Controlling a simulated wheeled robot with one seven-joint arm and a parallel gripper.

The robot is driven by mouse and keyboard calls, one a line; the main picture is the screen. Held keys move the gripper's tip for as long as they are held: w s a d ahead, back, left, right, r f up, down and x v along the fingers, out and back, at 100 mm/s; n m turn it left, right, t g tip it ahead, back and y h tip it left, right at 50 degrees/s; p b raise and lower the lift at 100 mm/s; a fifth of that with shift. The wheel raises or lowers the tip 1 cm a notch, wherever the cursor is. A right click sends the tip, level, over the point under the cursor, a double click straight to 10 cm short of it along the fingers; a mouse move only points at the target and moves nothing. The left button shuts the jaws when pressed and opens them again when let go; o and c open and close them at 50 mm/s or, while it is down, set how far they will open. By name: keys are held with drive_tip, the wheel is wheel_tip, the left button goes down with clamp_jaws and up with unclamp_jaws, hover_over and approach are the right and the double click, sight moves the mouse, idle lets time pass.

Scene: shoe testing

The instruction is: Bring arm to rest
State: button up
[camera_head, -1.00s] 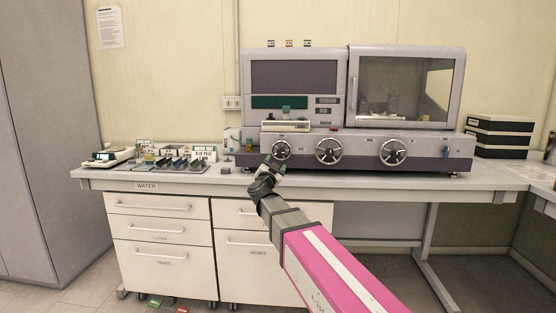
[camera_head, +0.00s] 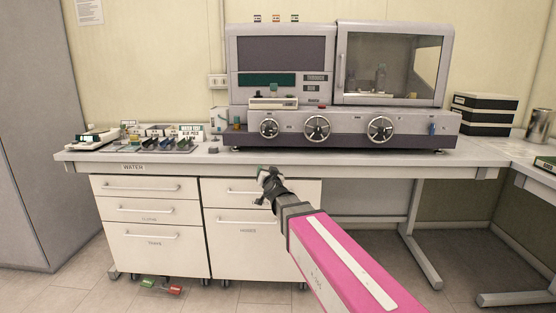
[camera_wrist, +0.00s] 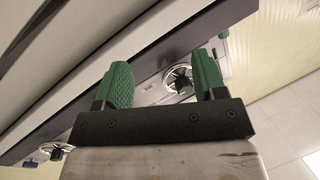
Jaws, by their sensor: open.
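My arm reaches in from the lower right in the head view, with a pink link and a dark wrist. My gripper (camera_head: 268,172) is at its end, in front of the bench's front edge and just above the drawer cabinet in the picture. In the wrist view my gripper (camera_wrist: 160,86) shows two green fingers spread apart with nothing between them. Behind the fingers are a machine dial (camera_wrist: 178,78) and the machine's front, some way off.
The grey testing machine (camera_head: 350,128) with several dials stands on the bench (camera_head: 330,160). Small items and trays (camera_head: 170,144) lie at the bench's left. White drawers (camera_head: 250,245) stand below. Black boxes (camera_head: 483,115) are at the right. Open floor lies right of the drawers.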

drive_tip(key=s+d+f+n+g+y, duration=0.1)
drive_tip(key=s+d+f+g, duration=0.15)
drive_tip(key=f, duration=0.45)
drive_tip(key=s+d+f+n+g, duration=0.2)
drive_tip(key=d+f+g, duration=0.15)
drive_tip(key=f, duration=0.25)
drive_tip(key=s+d+f+m+g+h, duration=0.1)
drive_tip(key=s+d+f+g+h, duration=0.3)
drive_tip(key=s+d+f+g, duration=0.8)
drive_tip(key=s+d+f, duration=0.5)
drive_tip(key=s, duration=0.3)
drive_tip(key=shift+s+d+m+h, duration=0.25)
drive_tip(key=shift+d+m+h, duration=0.05)
drive_tip(key=shift+d+h, duration=0.1)
